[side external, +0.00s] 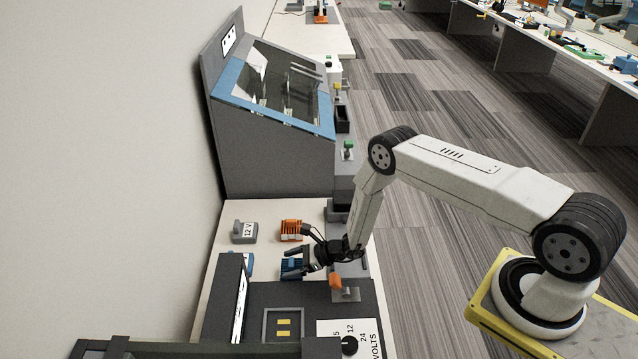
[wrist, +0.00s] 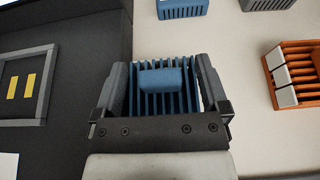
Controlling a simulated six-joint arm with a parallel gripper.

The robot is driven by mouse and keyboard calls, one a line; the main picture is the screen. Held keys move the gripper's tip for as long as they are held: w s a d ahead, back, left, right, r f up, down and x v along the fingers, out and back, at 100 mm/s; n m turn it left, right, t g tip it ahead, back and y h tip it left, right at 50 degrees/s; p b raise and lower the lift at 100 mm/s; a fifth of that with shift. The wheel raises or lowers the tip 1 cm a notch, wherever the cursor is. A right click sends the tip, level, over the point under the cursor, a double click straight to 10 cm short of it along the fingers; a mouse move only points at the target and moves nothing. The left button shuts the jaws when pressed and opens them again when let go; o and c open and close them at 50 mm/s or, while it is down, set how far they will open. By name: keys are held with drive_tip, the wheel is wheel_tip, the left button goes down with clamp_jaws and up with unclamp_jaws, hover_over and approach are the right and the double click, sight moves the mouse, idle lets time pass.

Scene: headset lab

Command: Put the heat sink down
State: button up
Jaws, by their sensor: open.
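A blue finned heat sink (wrist: 161,78) lies between the two fingers of my gripper (wrist: 164,66) in the wrist view. A thin light gap shows between its fins and the right finger; contact on the left side is hard to judge. My gripper is open around it. In the side view the blue heat sink (side external: 291,268) is on the pale bench top, with my gripper (side external: 297,261) low over it from the right. The fingers partly cover it, and its underside is hidden.
An orange finned block (side external: 291,230) stands just behind, also in the wrist view (wrist: 292,74). Another blue finned block (wrist: 182,9) and a grey one (wrist: 266,3) lie beyond. A dark panel with a square recess (side external: 284,325) borders the bench top. A grey sloped cabinet (side external: 270,165) stands behind.

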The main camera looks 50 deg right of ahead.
sight(291, 261)
drive_tip(key=shift+c, duration=0.2)
idle(0.3)
clamp_jaws()
drive_tip(key=shift+r, duration=0.1)
drive_tip(key=shift+r, duration=4.9)
drive_tip(key=shift+w+r, duration=0.1)
drive_tip(key=shift+r, duration=0.1)
